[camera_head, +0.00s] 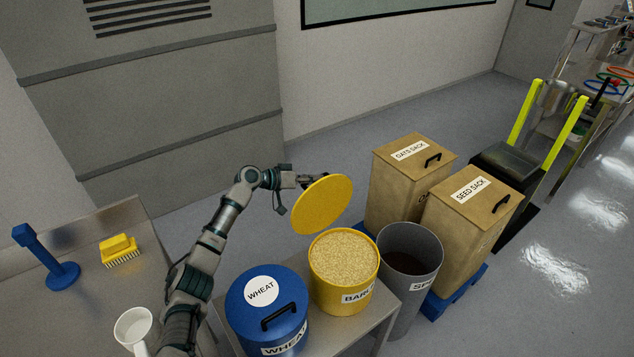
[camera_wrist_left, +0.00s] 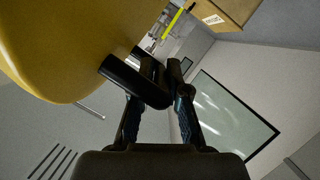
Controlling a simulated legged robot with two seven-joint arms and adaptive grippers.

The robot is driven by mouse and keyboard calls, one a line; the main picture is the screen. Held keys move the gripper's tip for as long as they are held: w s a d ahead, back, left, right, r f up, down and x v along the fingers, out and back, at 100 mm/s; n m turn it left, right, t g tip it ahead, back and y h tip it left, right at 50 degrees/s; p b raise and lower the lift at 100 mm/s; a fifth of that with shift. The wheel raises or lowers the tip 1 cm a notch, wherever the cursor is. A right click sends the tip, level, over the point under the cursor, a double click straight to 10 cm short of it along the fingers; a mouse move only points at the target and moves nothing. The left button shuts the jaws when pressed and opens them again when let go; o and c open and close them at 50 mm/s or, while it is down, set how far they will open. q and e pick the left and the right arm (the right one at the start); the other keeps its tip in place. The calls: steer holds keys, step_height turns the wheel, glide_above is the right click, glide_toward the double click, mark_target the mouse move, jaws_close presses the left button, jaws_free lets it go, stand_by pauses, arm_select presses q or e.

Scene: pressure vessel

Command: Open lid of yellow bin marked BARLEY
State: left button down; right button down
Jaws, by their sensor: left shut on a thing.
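The yellow BARLEY bin (camera_head: 344,297) stands on a metal bench, uncovered and full of pale grain. Its round yellow lid (camera_head: 322,206) is off the rim, held steeply tilted above and behind the bin. My left gripper (camera_head: 314,181) is behind the lid, shut on its handle. In the left wrist view the lid (camera_wrist_left: 70,40) fills the upper left, and the black handle (camera_wrist_left: 134,82) lies between the fingers of my left gripper (camera_wrist_left: 165,78). The right gripper is not in view.
A blue WHEAT bin (camera_head: 245,318) with its lid on stands left of the yellow bin. A grey bin (camera_head: 411,285) with dark contents is at the right. Two brown sack boxes (camera_head: 405,185) (camera_head: 465,235) stand beyond. A yellow brush (camera_head: 120,250) and a white jug (camera_head: 133,328) are at left.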

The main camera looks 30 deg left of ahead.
arm_select(q)
steer(key=shift+f, duration=0.65)
steer(key=c, duration=1.2)
jaws_free()
steer(key=shift+a+r, duration=0.1)
steer(key=shift+a, duration=0.1)
steer(key=shift+r, duration=0.25)
step_height(320, 180, up, 10)
steer(key=shift+w+f, duration=0.1)
steer(key=shift+f, duration=0.1)
steer(key=shift+a, duration=0.1)
